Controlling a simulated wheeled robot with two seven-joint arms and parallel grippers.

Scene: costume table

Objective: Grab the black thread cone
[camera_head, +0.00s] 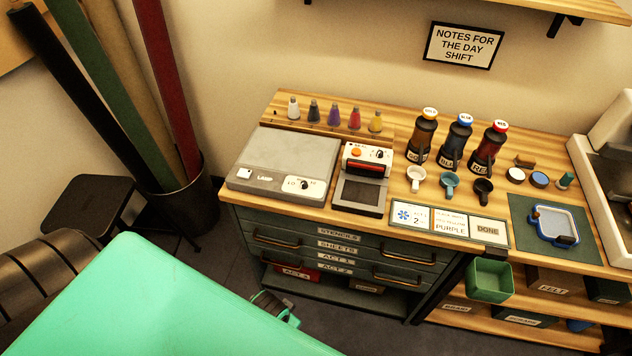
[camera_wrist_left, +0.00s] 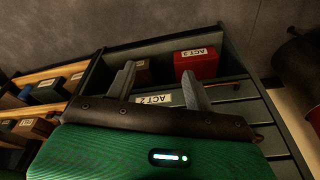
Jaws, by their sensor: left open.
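The black thread cone (camera_head: 314,111) stands upright in a row of cones at the back left of the wooden worktop, between the white cone and the purple cone. My left gripper (camera_wrist_left: 160,84) is open and empty in the left wrist view. Its fingers are low in front of the drawer unit, by the shelf with the labelled boxes, well below and away from the cone. The cone is out of the left wrist view. In the head view the gripper is mostly hidden behind a large mint-green shape. My right gripper is in neither view.
White (camera_head: 293,108), purple (camera_head: 334,115), red (camera_head: 355,119) and yellow (camera_head: 376,122) cones stand close beside it. A grey lamp box (camera_head: 285,155) and a small press (camera_head: 362,178) stand in front. Bottles (camera_head: 424,138) are to the right. The drawer unit (camera_head: 330,247) is below.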

